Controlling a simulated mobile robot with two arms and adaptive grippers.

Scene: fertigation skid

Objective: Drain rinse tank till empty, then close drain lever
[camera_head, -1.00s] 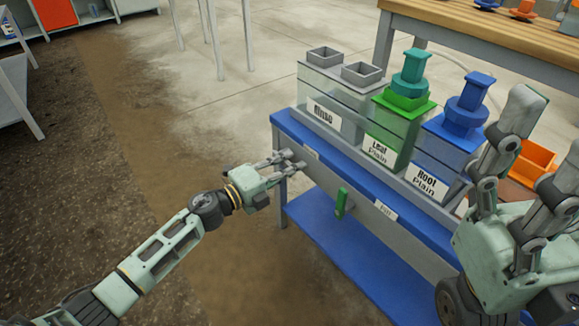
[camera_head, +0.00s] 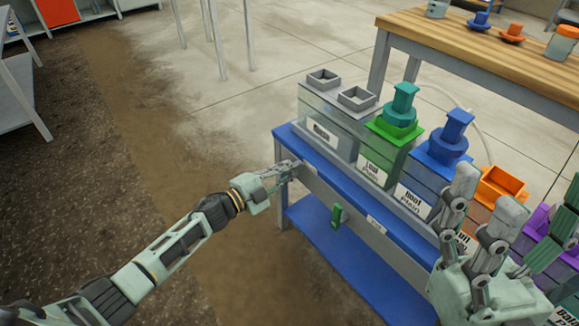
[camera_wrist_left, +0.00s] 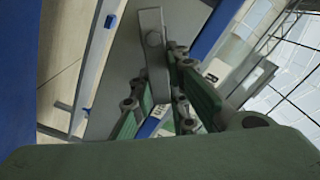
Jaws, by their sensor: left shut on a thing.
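The rinse tank (camera_head: 345,140) is a clear box with a grey rim and a label, at the left end of the blue-topped skid. Its water level cannot be made out. My left gripper (camera_head: 292,168) is at the skid's front left end, below this tank, and is shut on a grey lever. In the left wrist view the grey lever (camera_wrist_left: 154,45) runs down between the green-padded fingers, which hide its lower part. My right gripper (camera_head: 487,215) is at the lower right, fingers spread and apparently empty, in front of the farther tanks.
A green lever (camera_head: 336,215) hangs on the skid's front rail, right of my left gripper. Green (camera_head: 385,150), blue (camera_head: 432,175) and orange-topped (camera_head: 497,188) tanks continue rightward. A wooden bench (camera_head: 480,55) stands behind. The floor to the left is open.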

